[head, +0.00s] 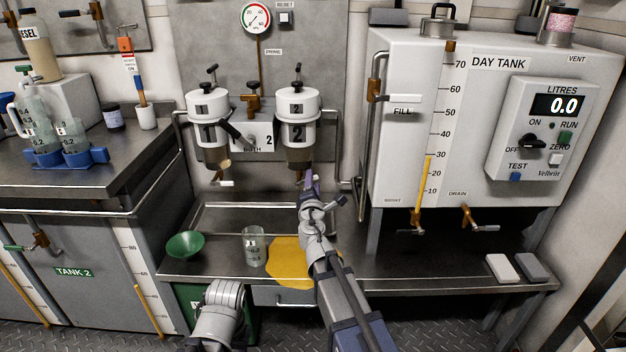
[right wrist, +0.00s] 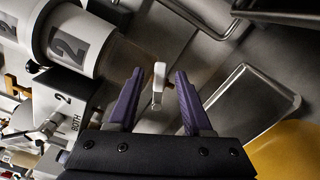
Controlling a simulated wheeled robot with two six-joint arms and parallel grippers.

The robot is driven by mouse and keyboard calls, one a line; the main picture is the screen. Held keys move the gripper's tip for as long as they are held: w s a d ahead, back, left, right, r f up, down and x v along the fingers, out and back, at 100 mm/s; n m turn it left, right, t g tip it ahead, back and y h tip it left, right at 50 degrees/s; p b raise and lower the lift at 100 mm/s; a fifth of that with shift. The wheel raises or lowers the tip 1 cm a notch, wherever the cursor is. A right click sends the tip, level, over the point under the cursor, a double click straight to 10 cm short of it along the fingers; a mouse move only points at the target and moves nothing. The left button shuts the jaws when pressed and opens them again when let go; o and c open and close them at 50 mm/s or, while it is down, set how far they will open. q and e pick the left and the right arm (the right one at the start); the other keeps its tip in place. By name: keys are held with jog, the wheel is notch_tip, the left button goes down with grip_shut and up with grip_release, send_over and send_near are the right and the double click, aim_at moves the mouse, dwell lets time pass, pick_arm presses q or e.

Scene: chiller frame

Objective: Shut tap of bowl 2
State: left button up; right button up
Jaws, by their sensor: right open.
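Bowl 2 (head: 297,128) is a white filter housing with a glass lower part, on the grey back panel. Its tap is mostly hidden behind my right gripper (head: 310,184) in the head view. In the right wrist view the tap's pale lever (right wrist: 158,80) shows between the purple fingers of my right gripper (right wrist: 160,92), near their tips. The fingers are open, with gaps on both sides of the lever. Bowl 2 (right wrist: 75,42) fills the upper left there. My left gripper is not in view; part of my left arm shows at the bottom of the head view.
Bowl 1 (head: 209,128) and the selector lever (head: 234,134) are left of bowl 2. Below are a steel tray (head: 215,212), a glass beaker (head: 253,246), a green funnel (head: 184,246) and a yellow cloth or spill (head: 288,262). A metal pipe (head: 357,180) runs to the right.

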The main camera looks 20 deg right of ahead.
jog(key=x, duration=0.2)
jog(key=shift+w+d, duration=0.1)
jog(key=shift+w, duration=0.25)
grip_shut()
